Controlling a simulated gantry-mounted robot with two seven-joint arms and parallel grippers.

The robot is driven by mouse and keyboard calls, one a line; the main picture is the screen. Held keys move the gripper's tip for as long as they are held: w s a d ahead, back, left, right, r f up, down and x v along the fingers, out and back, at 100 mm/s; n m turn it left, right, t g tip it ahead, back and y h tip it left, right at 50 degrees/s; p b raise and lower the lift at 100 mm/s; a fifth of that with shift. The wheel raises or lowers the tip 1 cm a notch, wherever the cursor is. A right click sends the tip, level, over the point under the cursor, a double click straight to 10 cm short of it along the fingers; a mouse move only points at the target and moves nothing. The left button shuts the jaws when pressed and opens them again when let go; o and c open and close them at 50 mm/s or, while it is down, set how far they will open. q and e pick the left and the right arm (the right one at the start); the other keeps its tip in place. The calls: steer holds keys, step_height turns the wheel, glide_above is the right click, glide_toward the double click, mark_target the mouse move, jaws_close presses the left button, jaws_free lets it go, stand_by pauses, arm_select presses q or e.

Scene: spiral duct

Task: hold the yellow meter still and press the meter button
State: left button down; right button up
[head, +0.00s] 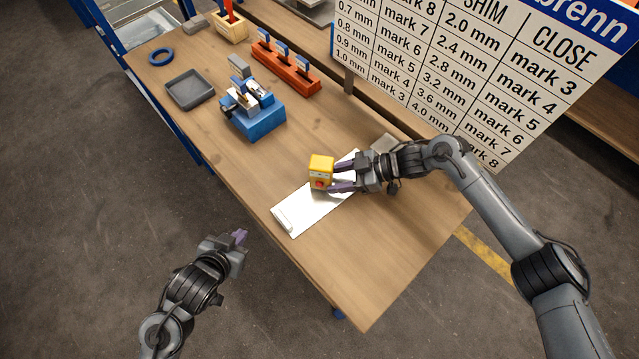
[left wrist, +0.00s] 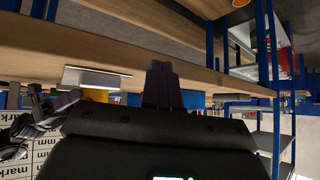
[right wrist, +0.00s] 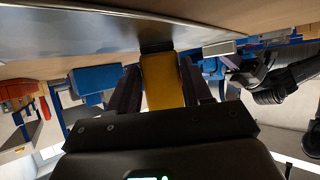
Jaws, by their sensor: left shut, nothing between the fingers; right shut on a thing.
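The yellow meter (head: 321,166) is a small box with a red button (head: 319,184) low on its front. It is at the silvery metal sheet (head: 310,212) on the bench; whether it touches the sheet is unclear. My right gripper (head: 338,178) is shut on it, reaching in from the right. In the right wrist view the meter (right wrist: 160,82) sits between the two fingers. My left gripper (head: 241,238) is shut and empty, off the bench's front edge and apart from the meter. In the left wrist view its closed fingers (left wrist: 162,85) show.
A blue fixture (head: 254,110), a grey tray (head: 190,89), a blue ring (head: 161,57) and an orange rack (head: 286,68) stand on the bench's left part. A large printed board (head: 480,75) rises behind. The bench's near right part is clear.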

mark_target(319, 185)
arm_select(q)
steer(key=w+d+r+m+h, duration=0.1)
steer(key=w+h, duration=0.1)
steer(key=w+d+r+m+t+h, duration=0.1)
steer(key=d+h, duration=0.1)
steer(key=w+d+r+m+h, duration=0.1)
steer(key=w+d+r+h, duration=0.1)
steer(key=shift+w+d+t+h, duration=0.2)
steer(key=shift+w+t+h, duration=0.1)
steer(key=shift+t+h, duration=0.1)
steer(key=s+d+h, duration=0.1)
steer(key=s+d, duration=0.1)
steer(key=d, duration=0.1)
steer(key=s+d+n+g+h, duration=0.1)
steer(key=d, duration=0.2)
steer(key=s+d+f+g+h, duration=0.1)
steer(key=s+d, duration=0.1)
steer(key=d, duration=0.2)
steer(key=shift+s+n, duration=0.3)
steer(key=shift+s, duration=0.05)
steer(key=shift+w, duration=0.1)
steer(key=shift+w+d, duration=0.25)
steer(key=shift+w, duration=1.15)
steer(key=shift+w+d, duration=0.25)
steer(key=shift+w, duration=1.15)
steer(key=shift+w+d, duration=0.25)
steer(key=shift+w, duration=1.15)
steer(key=shift+w, duration=0.15)
steer(key=shift+w+d+r, duration=0.1)
steer(key=shift+w, duration=0.2)
